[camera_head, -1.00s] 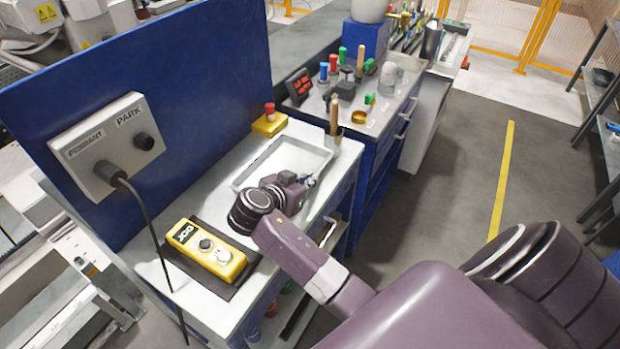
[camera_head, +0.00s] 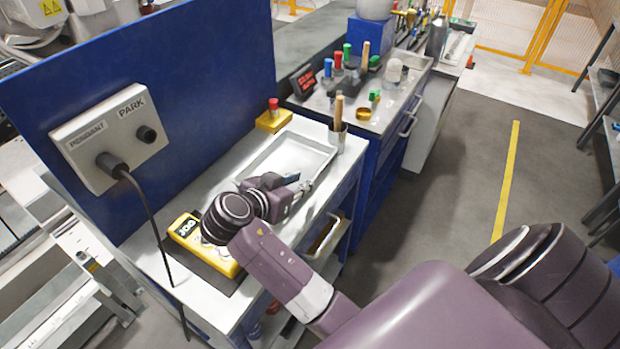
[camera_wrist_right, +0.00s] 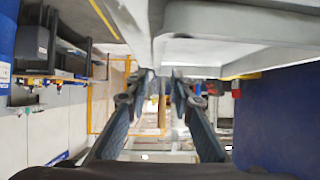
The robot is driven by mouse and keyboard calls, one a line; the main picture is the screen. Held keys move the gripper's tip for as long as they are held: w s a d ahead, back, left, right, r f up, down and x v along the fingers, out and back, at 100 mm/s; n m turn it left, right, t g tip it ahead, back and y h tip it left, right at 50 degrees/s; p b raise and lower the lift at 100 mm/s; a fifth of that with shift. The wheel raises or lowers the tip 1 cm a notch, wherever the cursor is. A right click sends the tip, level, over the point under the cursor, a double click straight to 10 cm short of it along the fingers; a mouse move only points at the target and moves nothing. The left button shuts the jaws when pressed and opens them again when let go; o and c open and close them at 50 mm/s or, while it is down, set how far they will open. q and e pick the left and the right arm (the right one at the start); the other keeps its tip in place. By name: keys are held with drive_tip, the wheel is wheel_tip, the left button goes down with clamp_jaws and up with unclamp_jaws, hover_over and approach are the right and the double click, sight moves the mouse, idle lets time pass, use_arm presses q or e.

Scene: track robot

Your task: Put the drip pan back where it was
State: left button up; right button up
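The drip pan (camera_head: 315,157), a shallow pale-grey tray, lies on the white bench top below the blue panel. My right gripper (camera_head: 303,182) is at the pan's near side, by its front edge, and covers part of that edge. In the right wrist view its two fingers (camera_wrist_right: 163,82) are apart, with a gap between the tips. A large pale surface (camera_wrist_right: 225,20) lies close above the fingers there; I cannot tell whether it is pan or bench, or whether a finger touches the pan. My left gripper is not in view.
A yellow JOG pendant (camera_head: 186,228) lies on a dark mat near my right wrist, with a cable hanging beside it. A yellow box with a red button (camera_head: 273,119) and a cup with a wooden handle (camera_head: 337,138) stand close to the pan.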

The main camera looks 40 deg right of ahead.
drive_tip(key=v, duration=0.5)
idle(0.5)
